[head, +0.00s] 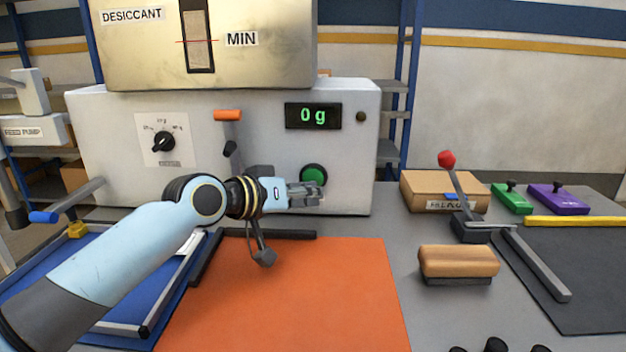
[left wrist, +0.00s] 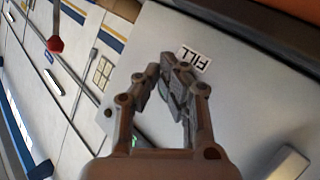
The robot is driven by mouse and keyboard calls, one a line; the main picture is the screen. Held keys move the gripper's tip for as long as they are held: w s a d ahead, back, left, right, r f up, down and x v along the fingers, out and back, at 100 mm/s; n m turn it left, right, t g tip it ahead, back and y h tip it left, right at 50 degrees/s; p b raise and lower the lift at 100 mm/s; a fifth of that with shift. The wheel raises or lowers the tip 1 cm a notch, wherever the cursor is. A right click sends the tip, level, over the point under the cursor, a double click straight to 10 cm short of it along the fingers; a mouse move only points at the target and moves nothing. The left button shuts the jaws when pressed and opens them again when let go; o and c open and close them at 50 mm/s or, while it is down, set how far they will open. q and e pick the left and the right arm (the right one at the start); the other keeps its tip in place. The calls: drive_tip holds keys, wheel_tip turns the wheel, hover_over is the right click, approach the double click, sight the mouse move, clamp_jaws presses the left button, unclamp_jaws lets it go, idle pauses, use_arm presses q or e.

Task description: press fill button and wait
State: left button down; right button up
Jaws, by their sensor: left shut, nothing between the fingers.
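The green fill button (head: 314,174) sits on the front of the grey machine (head: 270,120), below a display (head: 313,116) reading "0 g". My left gripper (head: 318,193) is shut and empty at the lower edge of the button, partly covering it. I cannot tell whether it touches the button. In the left wrist view the closed fingers (left wrist: 178,75) are in front of the machine face, beside a "FILL" label (left wrist: 194,59). My right gripper is in neither view.
A black dial (head: 163,142) and an orange-handled lever (head: 228,116) are on the machine front. An orange mat (head: 300,290) lies below my left arm, with a blue tray (head: 50,270) to its left. A red-knobbed lever (head: 447,160) and wooden-handled block (head: 458,262) stand right.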

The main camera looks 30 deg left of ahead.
use_arm(q)
drive_tip(key=shift+w, duration=0.15)
idle(0.5)
drive_tip(key=shift+w+a, duration=0.15)
drive_tip(key=shift+w, duration=0.1)
drive_tip(key=shift+w+a+b, duration=0.25)
drive_tip(key=shift+w+b, duration=0.05)
drive_tip(key=shift+w, duration=0.2)
idle(0.8)
drive_tip(key=shift+s, duration=0.1)
drive_tip(key=shift+s+d+r+p, duration=0.15)
drive_tip(key=shift+s+d+p, duration=0.2)
drive_tip(key=shift+s+p, duration=0.2)
drive_tip(key=shift+s+d, duration=0.1)
drive_tip(key=shift+s, duration=0.15)
